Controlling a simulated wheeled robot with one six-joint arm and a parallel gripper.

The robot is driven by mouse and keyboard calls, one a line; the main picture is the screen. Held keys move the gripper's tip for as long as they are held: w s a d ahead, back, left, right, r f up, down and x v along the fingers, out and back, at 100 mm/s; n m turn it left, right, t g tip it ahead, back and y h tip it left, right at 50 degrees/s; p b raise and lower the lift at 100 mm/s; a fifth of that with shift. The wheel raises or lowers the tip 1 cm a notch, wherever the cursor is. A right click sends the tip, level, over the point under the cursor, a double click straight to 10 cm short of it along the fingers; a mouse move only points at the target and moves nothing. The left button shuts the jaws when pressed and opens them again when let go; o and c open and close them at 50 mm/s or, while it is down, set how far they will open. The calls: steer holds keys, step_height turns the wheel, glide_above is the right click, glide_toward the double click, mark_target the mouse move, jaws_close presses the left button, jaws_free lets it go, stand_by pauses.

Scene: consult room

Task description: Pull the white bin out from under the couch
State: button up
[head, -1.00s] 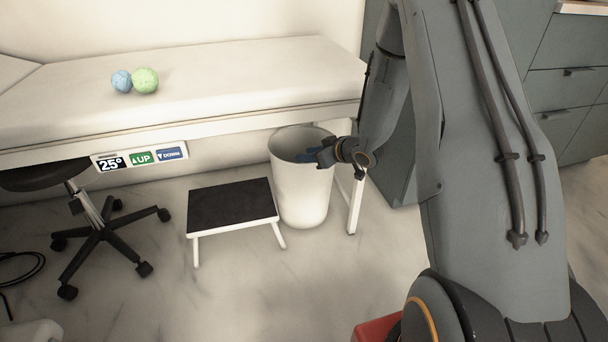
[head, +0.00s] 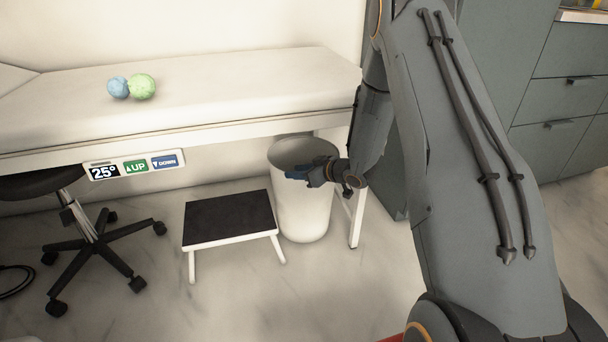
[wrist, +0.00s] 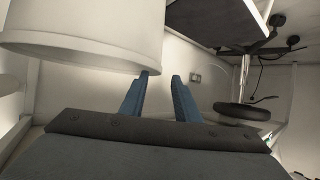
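The white bin (head: 300,212) stands upright under the right end of the couch (head: 220,85), between the step stool and the couch's right leg. Its open top shows below the couch edge. My gripper (head: 297,173) is in front of the bin's upper right side, close to the rim, and hides part of it. In the wrist view, the blue fingers of my gripper (wrist: 161,76) are apart with nothing between them. The bin (wrist: 90,35) appears inverted there, its rim near the left fingertip; I cannot tell whether they touch.
A step stool (head: 228,217) with a dark top stands directly left of the bin. A wheeled stool (head: 92,235) is further left. The couch's white leg (head: 356,215) and grey cabinets (head: 520,120) are at the right. Blue and green balls (head: 142,87) lie on the couch.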

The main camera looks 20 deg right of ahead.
mark_target(283, 172)
steer(key=b+x, duration=0.2)
steer(key=x, duration=0.5)
steer(key=shift+w+a+f, duration=0.15)
steer(key=shift+w+a, duration=0.05)
steer(key=shift+w, duration=0.1)
jaws_close()
steer(key=shift+s+f, duration=0.1)
steer(key=shift+f, duration=0.05)
stand_by(1.0)
